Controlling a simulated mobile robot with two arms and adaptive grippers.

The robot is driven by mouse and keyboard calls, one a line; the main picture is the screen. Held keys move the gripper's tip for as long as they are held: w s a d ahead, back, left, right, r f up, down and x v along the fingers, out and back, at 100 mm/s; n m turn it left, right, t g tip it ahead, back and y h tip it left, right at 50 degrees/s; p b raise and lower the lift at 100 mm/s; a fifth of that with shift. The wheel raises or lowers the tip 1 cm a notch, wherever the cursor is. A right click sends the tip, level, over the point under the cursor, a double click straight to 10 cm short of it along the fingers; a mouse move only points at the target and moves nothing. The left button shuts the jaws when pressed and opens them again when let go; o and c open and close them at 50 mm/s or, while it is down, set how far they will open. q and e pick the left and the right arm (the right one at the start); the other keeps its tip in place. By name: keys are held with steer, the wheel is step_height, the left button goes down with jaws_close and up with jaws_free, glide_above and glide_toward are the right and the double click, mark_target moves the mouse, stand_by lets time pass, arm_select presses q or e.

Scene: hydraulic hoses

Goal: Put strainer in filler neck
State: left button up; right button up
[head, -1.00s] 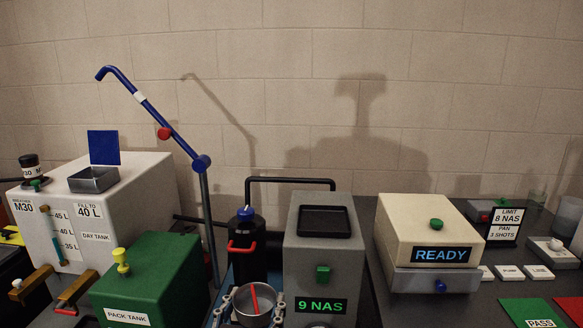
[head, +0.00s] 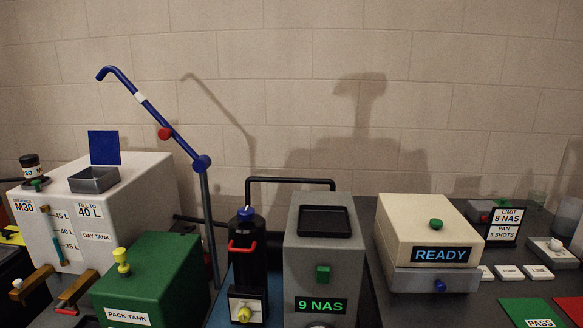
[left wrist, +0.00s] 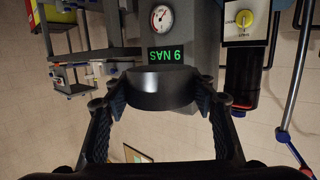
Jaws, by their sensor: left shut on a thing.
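In the left wrist view my left gripper (left wrist: 160,98) is shut on a round, dark cup-shaped thing, which looks like the strainer (left wrist: 160,82). Its inside is hidden from this view. The head view shows neither it nor my grippers. In the head view a square grey open-topped collar (head: 94,180), which looks like the filler neck, sits on top of the white day tank (head: 140,190). A blue flap (head: 104,147) stands upright behind it.
The green pack tank (head: 150,280) stands in front of the day tank. A blue jointed pole (head: 150,108) rises behind them. The black cylinder (head: 247,262) and grey "9 NAS" unit (head: 325,265) stand to the right. A cream "READY" box (head: 425,225) is farther right.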

arm_select(q)
steer(key=s+a+r+m+g+h, duration=0.2)
steer(key=s+a+r, duration=0.3)
steer(key=a+r, duration=0.3)
steer(key=shift+s+a+m+g+h, duration=0.3)
steer(key=shift+a+m+g+h, duration=0.1)
steer(key=shift+a, duration=0.75)
